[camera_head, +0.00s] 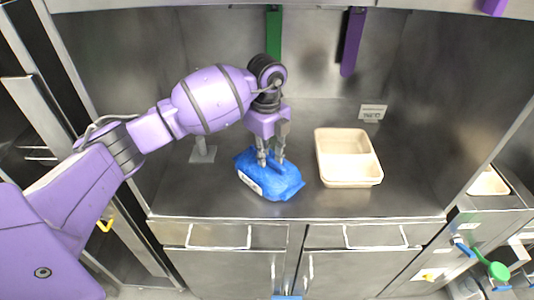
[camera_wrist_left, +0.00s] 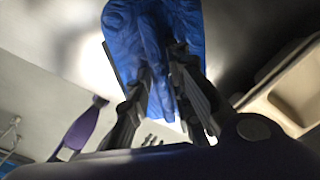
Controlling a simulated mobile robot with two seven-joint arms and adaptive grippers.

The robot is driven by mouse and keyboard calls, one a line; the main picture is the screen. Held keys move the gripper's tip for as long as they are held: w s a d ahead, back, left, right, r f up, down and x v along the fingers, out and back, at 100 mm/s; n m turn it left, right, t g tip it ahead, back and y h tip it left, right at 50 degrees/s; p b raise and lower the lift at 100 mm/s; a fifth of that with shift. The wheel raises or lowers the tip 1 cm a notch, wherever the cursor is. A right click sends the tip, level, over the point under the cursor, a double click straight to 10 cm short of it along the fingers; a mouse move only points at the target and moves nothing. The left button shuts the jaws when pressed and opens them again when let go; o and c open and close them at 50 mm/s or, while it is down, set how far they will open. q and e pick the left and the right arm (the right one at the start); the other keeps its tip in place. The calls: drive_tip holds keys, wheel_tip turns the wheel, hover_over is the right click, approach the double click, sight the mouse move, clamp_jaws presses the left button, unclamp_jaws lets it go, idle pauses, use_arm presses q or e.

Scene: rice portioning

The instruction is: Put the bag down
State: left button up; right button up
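The blue bag (camera_head: 268,180) with a white label is at the front middle of the steel counter (camera_head: 200,195), left of the cream tray. I cannot tell for sure whether it rests on the counter or hangs just above it. My left gripper (camera_head: 270,163) points down at the top of the bag. In the left wrist view the blue bag (camera_wrist_left: 150,40) runs between the fingers of the left gripper (camera_wrist_left: 165,90), which are closed on its material. My right gripper is not in view.
A cream two-compartment tray (camera_head: 349,181) stands right of the bag, and also shows in the left wrist view (camera_wrist_left: 295,88). A small sign (camera_head: 372,112) stands behind it. A grey stand (camera_head: 203,154) is left of the bag. Green (camera_head: 274,35) and purple (camera_head: 352,42) strips hang at the back.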

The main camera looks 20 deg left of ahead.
use_arm(q)
drive_tip(key=shift+o, duration=0.5)
drive_tip(key=shift+r, duration=0.1)
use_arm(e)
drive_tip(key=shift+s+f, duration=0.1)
use_arm(q)
wheel_tip(320, 180, up, 4)
drive_tip(key=shift+f+p, duration=0.1)
drive_tip(key=shift+p, duration=0.6)
wheel_tip(320, 180, up, 3)
drive_tip(key=shift+f+p, duration=0.15)
drive_tip(key=shift+p, duration=0.15)
drive_tip(key=shift+r, duration=0.5)
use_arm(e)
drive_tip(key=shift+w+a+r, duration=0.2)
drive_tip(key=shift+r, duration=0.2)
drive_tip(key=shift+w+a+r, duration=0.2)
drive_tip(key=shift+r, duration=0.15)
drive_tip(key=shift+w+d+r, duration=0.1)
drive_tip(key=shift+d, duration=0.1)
use_arm(q)
drive_tip(key=shift+s, duration=0.1)
